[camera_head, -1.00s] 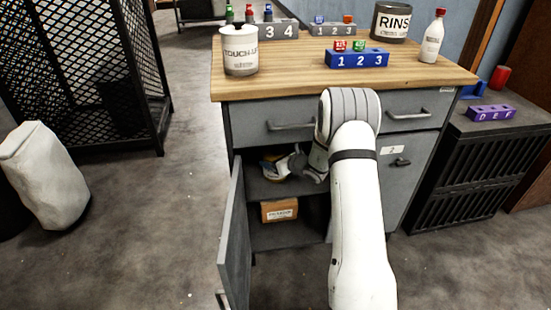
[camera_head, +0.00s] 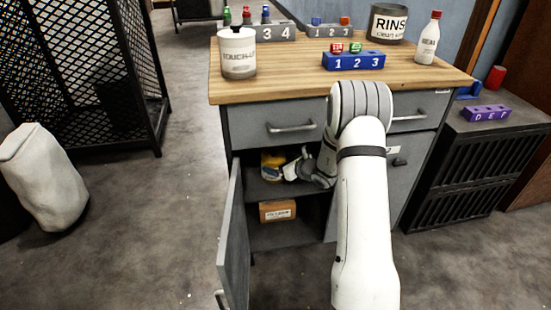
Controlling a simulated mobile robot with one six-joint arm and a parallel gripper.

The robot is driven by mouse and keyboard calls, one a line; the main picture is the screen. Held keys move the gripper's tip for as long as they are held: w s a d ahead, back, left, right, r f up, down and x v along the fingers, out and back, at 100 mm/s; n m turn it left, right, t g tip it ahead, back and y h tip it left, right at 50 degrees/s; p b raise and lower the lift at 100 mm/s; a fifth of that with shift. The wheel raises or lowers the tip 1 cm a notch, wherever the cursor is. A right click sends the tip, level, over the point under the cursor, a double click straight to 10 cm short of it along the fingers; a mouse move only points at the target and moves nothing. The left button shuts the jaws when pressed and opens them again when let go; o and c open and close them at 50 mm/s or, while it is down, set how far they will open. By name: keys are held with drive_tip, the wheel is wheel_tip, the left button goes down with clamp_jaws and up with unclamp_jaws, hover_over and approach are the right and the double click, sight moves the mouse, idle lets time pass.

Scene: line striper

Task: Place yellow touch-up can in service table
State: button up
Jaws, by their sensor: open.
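The yellow can (camera_head: 269,165) stands on the upper shelf inside the service table's open left compartment. Only part of it shows, since my gripper (camera_head: 289,173) is in front of its right side. My gripper is open and reaches into the compartment from the right, close beside the can; I cannot tell whether it touches it. The service table (camera_head: 300,90) has a wooden top and a grey body. Its left door (camera_head: 233,240) hangs open toward me. A white can marked TOUCH-UP (camera_head: 238,58) stands on the top at the left.
A cardboard box (camera_head: 278,211) sits on the lower shelf. A blue block marked 1 2 3 (camera_head: 353,60), a RINS tin (camera_head: 387,23) and a white bottle (camera_head: 428,40) stand on the top. A black cage (camera_head: 80,70) and a pale sack (camera_head: 45,180) are at left.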

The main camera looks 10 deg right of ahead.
drive_tip(key=s+d+p, duration=0.2)
drive_tip(key=s+d, duration=0.3)
drive_tip(key=s, duration=0.4)
drive_tip(key=s+a+r+n+g+y, duration=0.3)
drive_tip(key=s+a+r+n+g, duration=0.5)
drive_tip(key=s+a+r+n, duration=0.55)
drive_tip(key=s+d+r+n+h, duration=0.2)
drive_tip(key=s+n+h, duration=0.1)
drive_tip(key=s+n, duration=0.2)
drive_tip(key=s+d+r+n+g+h, duration=0.1)
drive_tip(key=s+d+n+h, duration=0.1)
drive_tip(key=s+n, duration=0.3)
drive_tip(key=s+d+r+n+g+h, duration=0.1)
drive_tip(key=s+d+r+n+h, duration=0.1)
drive_tip(key=s+n+h, duration=0.3)
drive_tip(key=s+d+n, duration=0.1)
drive_tip(key=s, duration=0.2)
drive_tip(key=shift+r, duration=0.35)
drive_tip(key=shift+s+a, duration=0.1)
